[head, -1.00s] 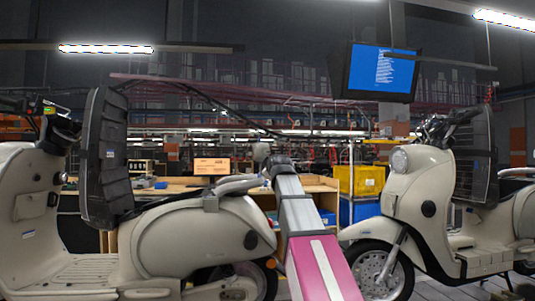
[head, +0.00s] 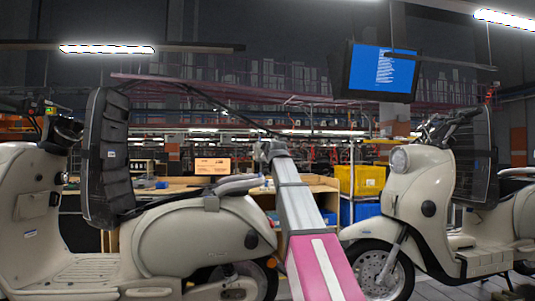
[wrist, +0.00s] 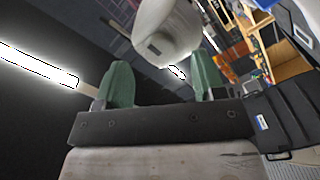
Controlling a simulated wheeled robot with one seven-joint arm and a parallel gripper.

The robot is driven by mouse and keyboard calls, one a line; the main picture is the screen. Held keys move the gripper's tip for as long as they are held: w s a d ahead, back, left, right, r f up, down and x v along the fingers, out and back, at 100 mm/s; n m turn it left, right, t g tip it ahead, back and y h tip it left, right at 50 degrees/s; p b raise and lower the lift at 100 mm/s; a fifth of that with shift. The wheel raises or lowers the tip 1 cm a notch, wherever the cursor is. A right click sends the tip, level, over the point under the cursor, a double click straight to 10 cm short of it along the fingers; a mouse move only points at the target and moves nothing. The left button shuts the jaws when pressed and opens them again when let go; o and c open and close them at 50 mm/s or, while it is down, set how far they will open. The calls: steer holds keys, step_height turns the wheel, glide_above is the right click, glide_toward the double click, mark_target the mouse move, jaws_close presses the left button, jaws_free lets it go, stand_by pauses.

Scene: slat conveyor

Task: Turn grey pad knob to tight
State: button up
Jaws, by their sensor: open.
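My gripper (wrist: 161,75) is open in the wrist view, with two green fingers standing apart above a dark bar and nothing held between them. A pale rounded body (wrist: 165,32) with a small dark patch shows beyond the fingertips. I cannot make out a contact with it. A dark grey pad (head: 106,160) stands upright on the left scooter in the head view. A similar dark panel with a white label shows at the right of the wrist view (wrist: 288,118). I cannot identify the pad knob or its setting. My gripper does not show clearly in the head view.
A cream scooter (head: 190,240) fills the left, and another scooter (head: 420,190) stands at the right. A wooden bench (head: 180,185), a yellow bin (head: 362,180) and a blue bin (head: 358,211) are behind. A screen (head: 380,72) hangs above.

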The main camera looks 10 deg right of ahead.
steer(key=shift+w, duration=1.25)
steer(key=c, duration=0.9)
